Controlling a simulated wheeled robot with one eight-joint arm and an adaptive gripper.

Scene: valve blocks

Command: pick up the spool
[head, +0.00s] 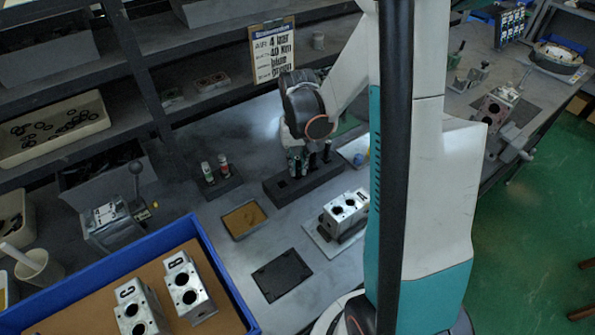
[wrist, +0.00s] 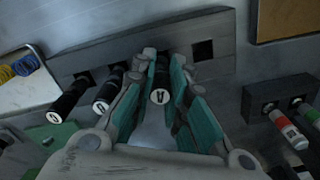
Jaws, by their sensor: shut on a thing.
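My gripper (head: 297,160) is over the dark rack (head: 305,183) on the bench in the head view. Two more black spools with pale ends, one nearer (wrist: 107,92) and one farther (wrist: 70,100), stand in the rack to the left. One square hole (wrist: 203,50) to the right is empty.
A small holder with red and green-banded tubes (head: 216,172) stands to the left in the head view. A tan tray (head: 243,220), a black mat (head: 282,275) and a metal valve block (head: 346,208) lie in front. A blue-rimmed tray (head: 128,262) holds more blocks.

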